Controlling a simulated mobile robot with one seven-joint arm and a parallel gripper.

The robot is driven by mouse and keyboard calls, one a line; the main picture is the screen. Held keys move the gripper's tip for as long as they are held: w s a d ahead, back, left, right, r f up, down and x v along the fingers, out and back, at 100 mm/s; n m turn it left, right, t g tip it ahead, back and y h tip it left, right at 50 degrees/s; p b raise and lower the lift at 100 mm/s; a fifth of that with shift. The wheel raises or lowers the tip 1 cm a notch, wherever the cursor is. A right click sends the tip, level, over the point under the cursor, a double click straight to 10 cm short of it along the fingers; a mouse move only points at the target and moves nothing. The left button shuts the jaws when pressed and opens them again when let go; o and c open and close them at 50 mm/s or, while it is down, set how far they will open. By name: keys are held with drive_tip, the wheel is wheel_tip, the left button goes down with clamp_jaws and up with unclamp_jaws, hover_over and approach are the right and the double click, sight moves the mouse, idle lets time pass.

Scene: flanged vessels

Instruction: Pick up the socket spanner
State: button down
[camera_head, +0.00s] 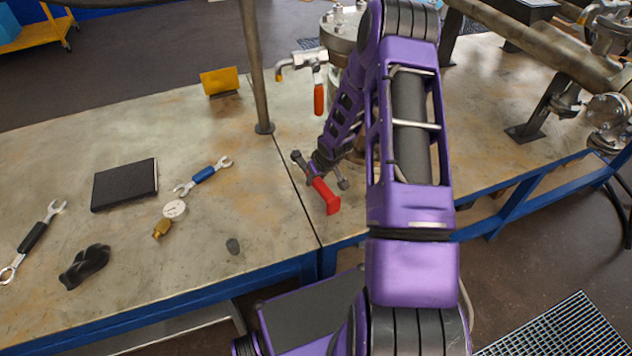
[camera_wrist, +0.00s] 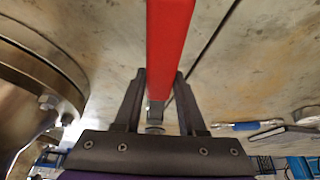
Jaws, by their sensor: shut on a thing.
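The socket spanner has a red handle (camera_head: 326,197) and a dark metal shaft. It shows near the seam between the two table plates, left of the flanged vessel. My gripper (camera_head: 319,173) is shut on it, around the part beside the red handle. In the wrist view the red handle (camera_wrist: 169,45) runs from the top edge down between the two dark fingers of my gripper (camera_wrist: 160,85). The spanner's dark end (camera_head: 297,157) points up and left in the head view. I cannot tell how far the spanner is above the table.
A flanged vessel (camera_head: 343,27) with a red-handled valve (camera_head: 319,98) stands close behind my gripper, beside a post (camera_head: 255,75). On the left lie a blue-handled wrench (camera_head: 204,174), a gauge (camera_head: 174,209), a dark notebook (camera_head: 125,185), a black-handled wrench (camera_head: 34,237) and a black glove (camera_head: 85,266).

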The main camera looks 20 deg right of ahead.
drive_tip(key=shift+r, duration=0.1)
drive_tip(key=shift+r, duration=0.4)
wheel_tip(320, 180, up, 3)
drive_tip(key=shift+r+p, duration=0.1)
drive_tip(key=shift+p, duration=0.35)
drive_tip(key=s+d, duration=0.1)
drive_tip(key=s, duration=0.5)
drive_tip(key=s+d, duration=0.1)
drive_tip(key=s, duration=0.4)
drive_tip(key=s+d, duration=0.1)
drive_tip(key=s, duration=0.5)
drive_tip(key=shift+s+f, duration=0.3)
drive_tip(key=shift+s, duration=0.05)
